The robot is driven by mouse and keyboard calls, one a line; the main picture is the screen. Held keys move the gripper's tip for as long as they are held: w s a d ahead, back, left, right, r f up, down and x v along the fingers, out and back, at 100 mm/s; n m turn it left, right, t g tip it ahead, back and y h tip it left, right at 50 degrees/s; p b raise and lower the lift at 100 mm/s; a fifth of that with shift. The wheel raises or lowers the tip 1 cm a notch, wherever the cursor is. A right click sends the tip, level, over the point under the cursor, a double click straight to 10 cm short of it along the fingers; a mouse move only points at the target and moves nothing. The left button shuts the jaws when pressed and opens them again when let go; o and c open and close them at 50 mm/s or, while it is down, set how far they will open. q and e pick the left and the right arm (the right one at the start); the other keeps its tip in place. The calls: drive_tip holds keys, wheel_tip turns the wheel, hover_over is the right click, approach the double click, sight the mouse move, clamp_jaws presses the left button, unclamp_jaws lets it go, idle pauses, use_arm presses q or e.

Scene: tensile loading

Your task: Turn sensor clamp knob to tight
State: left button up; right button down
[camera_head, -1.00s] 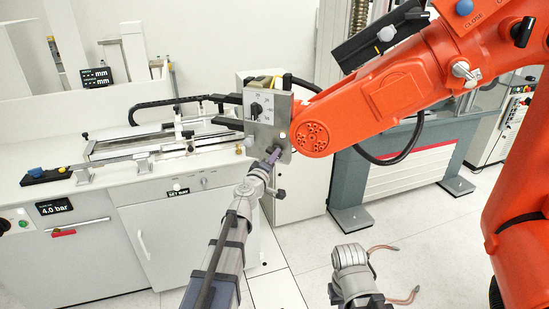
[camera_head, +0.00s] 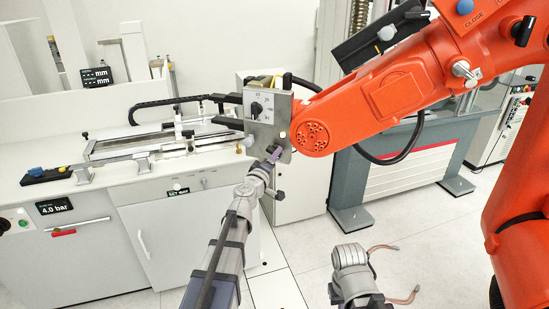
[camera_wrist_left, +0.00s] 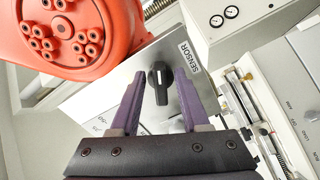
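The sensor clamp knob (camera_wrist_left: 160,82) is black with a pale pointer line. It sits on a grey metal plate (camera_wrist_left: 128,82) beside a "SENSOR" label (camera_wrist_left: 189,56) in the left wrist view. My left gripper (camera_wrist_left: 160,92) is open, its purple fingers on either side of the knob. Gaps show between the fingers and the knob. In the head view my left gripper (camera_head: 273,156) is at the plate's lower edge (camera_head: 284,120) and hides this knob. Another black knob (camera_head: 256,108) with a marked dial is higher on the plate. My right gripper cannot be made out.
A large orange robot arm (camera_head: 375,100) adjoins the plate on the right. A white bench (camera_head: 105,190) with a rail fixture stands at left. A grey testing frame (camera_head: 400,180) stands behind the orange arm.

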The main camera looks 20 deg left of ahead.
use_arm(q)
drive_tip(key=shift+s, duration=0.1)
drive_tip(key=s, duration=0.7)
drive_tip(key=shift+s+a, duration=0.3)
drive_tip(key=shift+a, duration=0.1)
drive_tip(key=s+d+f+m+g+h, duration=0.2)
drive_tip(key=s+d+f+m+g, duration=0.15)
drive_tip(key=d, duration=0.35)
drive_tip(key=s+d+f+m+g+h, duration=0.25)
drive_tip(key=d+f+m, duration=0.2)
drive_tip(key=d, duration=0.35)
drive_tip(key=s+d+f+m+g+h, duration=0.2)
drive_tip(key=s+d+f+m+g, duration=0.2)
drive_tip(key=d, duration=0.3)
drive_tip(key=s+d+f+m+g+y, duration=0.1)
drive_tip(key=s+f+m+g+y, duration=0.15)
drive_tip(key=s+f+g, duration=0.4)
drive_tip(key=s+a+f+y, duration=0.1)
drive_tip(key=s+a+y, duration=0.1)
drive_tip(key=s, duration=0.1)
drive_tip(key=s+a+f+g+y, duration=0.1)
drive_tip(key=s+a+y, duration=0.1)
drive_tip(key=s, duration=0.2)
drive_tip(key=s+a+f+m+g+y, duration=0.1)
drive_tip(key=s+a+y, duration=0.1)
drive_tip(key=s+y, duration=0.1)
drive_tip(key=shift+s+f, duration=0.2)
drive_tip(key=shift+s, duration=0.4)
